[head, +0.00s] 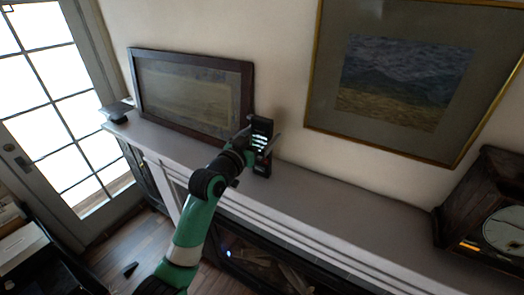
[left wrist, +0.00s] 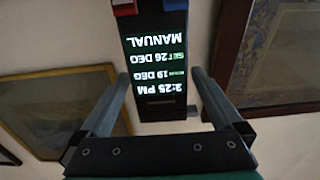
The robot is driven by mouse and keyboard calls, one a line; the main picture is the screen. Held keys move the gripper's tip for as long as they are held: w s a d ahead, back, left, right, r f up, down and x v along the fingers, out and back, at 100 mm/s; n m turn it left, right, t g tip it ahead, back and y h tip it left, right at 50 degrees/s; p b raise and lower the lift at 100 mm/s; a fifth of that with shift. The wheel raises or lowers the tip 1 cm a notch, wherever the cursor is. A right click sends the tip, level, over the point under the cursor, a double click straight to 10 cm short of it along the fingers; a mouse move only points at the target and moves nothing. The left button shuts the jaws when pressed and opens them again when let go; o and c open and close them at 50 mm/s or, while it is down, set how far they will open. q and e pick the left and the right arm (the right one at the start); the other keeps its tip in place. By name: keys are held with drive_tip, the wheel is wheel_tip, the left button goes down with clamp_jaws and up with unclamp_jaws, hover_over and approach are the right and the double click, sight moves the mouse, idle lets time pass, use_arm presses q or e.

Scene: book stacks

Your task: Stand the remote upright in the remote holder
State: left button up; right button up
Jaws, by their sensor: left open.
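The remote (head: 262,128) is a black slab with a lit screen, standing upright on the mantel shelf near the wall in the head view. In the left wrist view the remote (left wrist: 158,65) shows upside down, with time and temperature text and red and blue parts at the picture's top edge. A small dark piece around its foot (head: 262,168) may be the remote holder; I cannot tell whether the remote sits in it. My left gripper (head: 260,141) is open, its fingers (left wrist: 158,95) on either side of the remote, with gaps visible. My right gripper is not in view.
The mantel shelf (head: 335,203) is clear to the right up to a wooden clock (head: 490,215). A dark-framed picture (head: 190,95) leans on the wall at left, close to my gripper. A gold-framed picture (head: 405,70) hangs at right. A small dark object (head: 117,111) sits at the shelf's left end.

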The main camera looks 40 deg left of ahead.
use_arm(q)
drive_tip(key=shift+w, duration=0.25)
clamp_jaws()
idle(0.3)
